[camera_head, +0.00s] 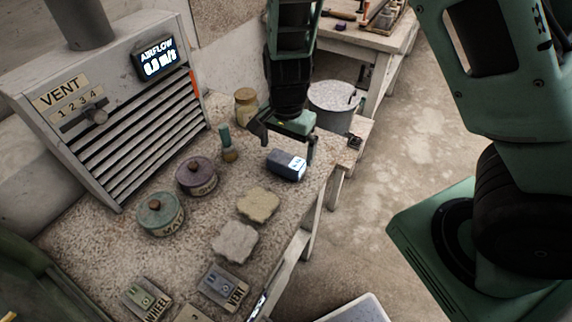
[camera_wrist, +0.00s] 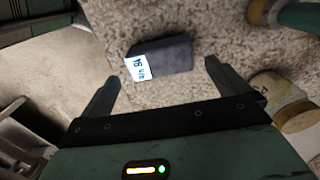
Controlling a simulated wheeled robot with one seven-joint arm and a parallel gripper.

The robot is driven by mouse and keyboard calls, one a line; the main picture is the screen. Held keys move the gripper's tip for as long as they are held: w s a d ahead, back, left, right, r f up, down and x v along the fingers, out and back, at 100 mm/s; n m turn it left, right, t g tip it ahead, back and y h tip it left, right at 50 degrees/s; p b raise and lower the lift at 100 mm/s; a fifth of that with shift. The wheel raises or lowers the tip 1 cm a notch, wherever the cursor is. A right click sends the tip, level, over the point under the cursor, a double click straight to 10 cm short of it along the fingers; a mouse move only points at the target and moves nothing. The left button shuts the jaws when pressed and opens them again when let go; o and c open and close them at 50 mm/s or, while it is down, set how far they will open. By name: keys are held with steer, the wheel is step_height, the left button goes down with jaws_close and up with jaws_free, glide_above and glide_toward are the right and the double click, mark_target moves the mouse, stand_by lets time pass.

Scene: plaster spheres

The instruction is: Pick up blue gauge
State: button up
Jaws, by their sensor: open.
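The blue gauge (camera_head: 286,164) is a small dark blue box with a white display end. It lies on the speckled bench near its right edge. In the wrist view the gauge (camera_wrist: 170,56) lies ahead of my fingertips, with its lit white display facing left. My gripper (camera_head: 284,142) is above and just behind the gauge in the head view. In the wrist view my gripper (camera_wrist: 156,75) is open, its two fingers apart on either side of the gauge's lower part. Nothing is held between them.
A green-handled tool (camera_head: 227,145) and a tan jar (camera_head: 245,104) stand left of the gripper. Two lidded pots (camera_head: 196,177) and two flat stone pieces (camera_head: 258,204) sit nearer. The vent unit (camera_head: 130,110) rises at the left. A grey bucket (camera_head: 334,104) stands behind right.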

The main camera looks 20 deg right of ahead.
mark_target(286, 159)
step_height(286, 159, down, 5)
steer(key=shift+a, duration=0.1)
steer(key=c, duration=1.1)
steer(key=shift+r, duration=0.15)
step_height(286, 159, up, 10)
steer(key=shift+f+p, duration=0.1)
steer(key=shift+p, duration=0.4)
